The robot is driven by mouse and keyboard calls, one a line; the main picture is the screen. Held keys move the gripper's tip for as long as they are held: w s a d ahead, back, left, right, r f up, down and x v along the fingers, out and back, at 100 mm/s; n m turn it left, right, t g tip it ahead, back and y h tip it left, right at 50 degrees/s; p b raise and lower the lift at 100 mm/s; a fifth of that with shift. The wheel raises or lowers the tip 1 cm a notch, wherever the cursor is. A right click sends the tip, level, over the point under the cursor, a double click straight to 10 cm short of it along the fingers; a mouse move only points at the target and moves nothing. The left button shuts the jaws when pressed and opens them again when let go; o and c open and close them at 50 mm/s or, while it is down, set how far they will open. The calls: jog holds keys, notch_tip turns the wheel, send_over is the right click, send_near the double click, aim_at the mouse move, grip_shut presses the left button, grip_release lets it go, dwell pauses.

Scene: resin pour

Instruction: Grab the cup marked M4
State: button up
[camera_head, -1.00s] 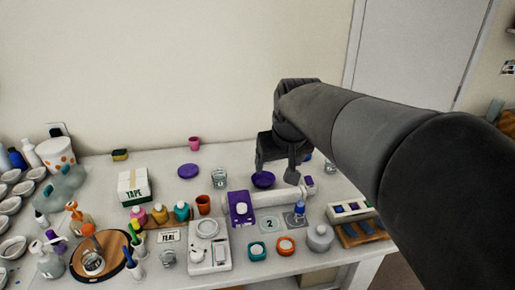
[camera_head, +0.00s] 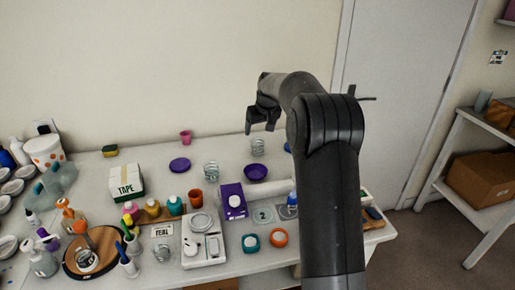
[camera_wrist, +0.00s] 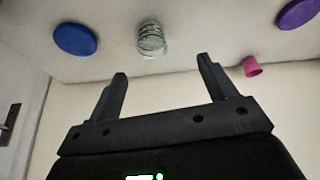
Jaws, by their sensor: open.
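No M4 mark can be read on any cup. A clear ridged cup (camera_head: 257,147) stands near the back of the table, just below my gripper (camera_head: 261,125) in the head view. In the wrist view a clear ridged cup (camera_wrist: 151,38) lies beyond my open, empty fingers (camera_wrist: 162,67), apart from them. Another clear ridged cup (camera_head: 211,170) stands to its left and nearer the front. A pink cup (camera_head: 185,137) stands at the back, and it also shows in the wrist view (camera_wrist: 251,66). An orange-brown cup (camera_head: 196,198) stands further forward.
A purple bowl (camera_head: 256,172) and a purple disc (camera_head: 180,165) lie near the clear cups. A blue disc (camera_wrist: 75,39) shows in the wrist view. A tape box (camera_head: 126,183), bottles and a white scale (camera_head: 203,250) crowd the front. The wall stands close behind the table.

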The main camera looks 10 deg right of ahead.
aim_at(258, 145)
jog(key=x, duration=0.6)
jog(key=w+d+x, duration=0.1)
jog(key=x, duration=0.2)
jog(key=shift+w+d+r, duration=0.1)
jog(key=shift+r, duration=0.1)
jog(key=x, duration=0.5)
jog(key=shift+w+d+f, duration=0.1)
jog(key=shift+d+f, duration=0.1)
jog(key=shift+f, duration=0.1)
jog(key=c, duration=1.1)
jog(key=shift+o, duration=0.2)
jog(key=shift+r, duration=0.1)
